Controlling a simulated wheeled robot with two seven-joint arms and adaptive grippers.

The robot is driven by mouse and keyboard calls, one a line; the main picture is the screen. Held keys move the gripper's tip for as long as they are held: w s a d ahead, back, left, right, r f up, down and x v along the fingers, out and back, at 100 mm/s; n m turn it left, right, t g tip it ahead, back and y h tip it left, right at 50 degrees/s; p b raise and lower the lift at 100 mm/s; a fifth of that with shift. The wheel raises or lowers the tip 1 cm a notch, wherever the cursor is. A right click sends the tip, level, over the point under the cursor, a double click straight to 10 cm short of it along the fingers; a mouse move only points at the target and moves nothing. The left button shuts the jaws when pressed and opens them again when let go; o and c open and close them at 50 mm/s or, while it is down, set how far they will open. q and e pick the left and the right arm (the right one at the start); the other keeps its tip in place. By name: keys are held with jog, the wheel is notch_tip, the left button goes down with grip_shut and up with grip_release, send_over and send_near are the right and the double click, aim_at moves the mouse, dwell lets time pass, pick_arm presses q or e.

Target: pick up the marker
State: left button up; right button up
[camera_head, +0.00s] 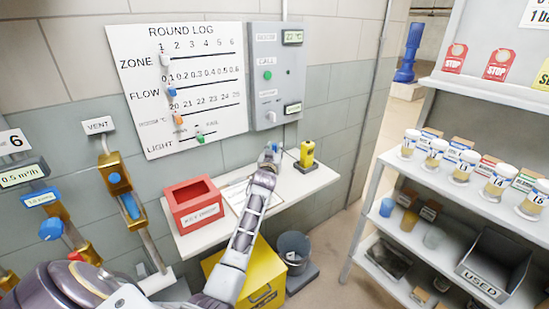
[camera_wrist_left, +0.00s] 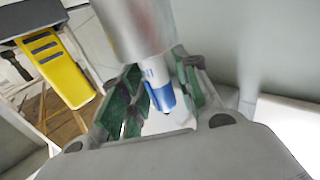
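The marker (camera_wrist_left: 158,88) shows in the left wrist view, white with a blue end, between the green-padded fingers of my left gripper (camera_wrist_left: 163,95). The fingers lie close on both sides of it, but I cannot tell whether they press on it. A grey cylinder (camera_wrist_left: 135,25) hides its upper part, and I cannot tell what that cylinder is. In the head view my left gripper (camera_head: 271,155) is over the white wall shelf (camera_head: 315,178), near the wall. The marker is too small to make out there. My right gripper is out of view.
A yellow device (camera_head: 307,154) stands close on the right. A yellow bin (camera_head: 262,272) and grey bucket (camera_head: 294,250) are below. A rack with jars (camera_head: 437,152) is at right.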

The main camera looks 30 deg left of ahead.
pick_arm(q)
jog(key=c, duration=0.4)
jog(key=shift+c, duration=0.2)
jog(key=shift+r, duration=0.1)
jog(key=shift+r, duration=0.5)
notch_tip(320, 180, up, 27)
jog(key=p, duration=0.3)
jog(key=shift+p, duration=0.4)
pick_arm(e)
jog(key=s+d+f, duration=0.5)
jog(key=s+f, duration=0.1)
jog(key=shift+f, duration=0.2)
pick_arm(q)
jog(key=shift+f, duration=0.1)
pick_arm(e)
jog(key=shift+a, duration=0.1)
